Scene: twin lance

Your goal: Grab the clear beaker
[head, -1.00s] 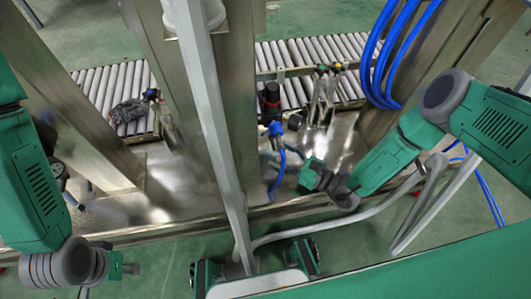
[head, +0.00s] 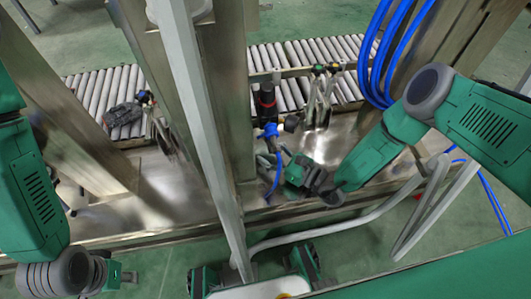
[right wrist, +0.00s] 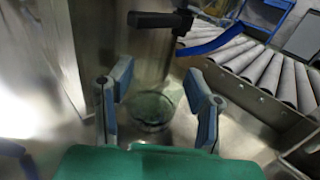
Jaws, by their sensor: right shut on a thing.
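The clear beaker (right wrist: 151,111) shows in the right wrist view as a see-through round vessel with a faint greenish tint, low between my fingers. My right gripper (right wrist: 159,78) has one blue-grey finger on each side and is shut on the beaker. In the head view my right gripper (head: 278,163) reaches left over the metal table, and I cannot make out the beaker there. My left gripper (head: 122,277) is at the lower left of the head view, away from the table. Its fingers are too unclear to judge.
A black handle (right wrist: 160,19) juts out beyond my right fingers. A black cylinder (head: 266,100) stands near a metal post. A roller conveyor (head: 305,60) runs behind the metal table (head: 170,195). Blue hoses (head: 378,70) hang at the right, and a grey post (head: 205,130) crosses the middle.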

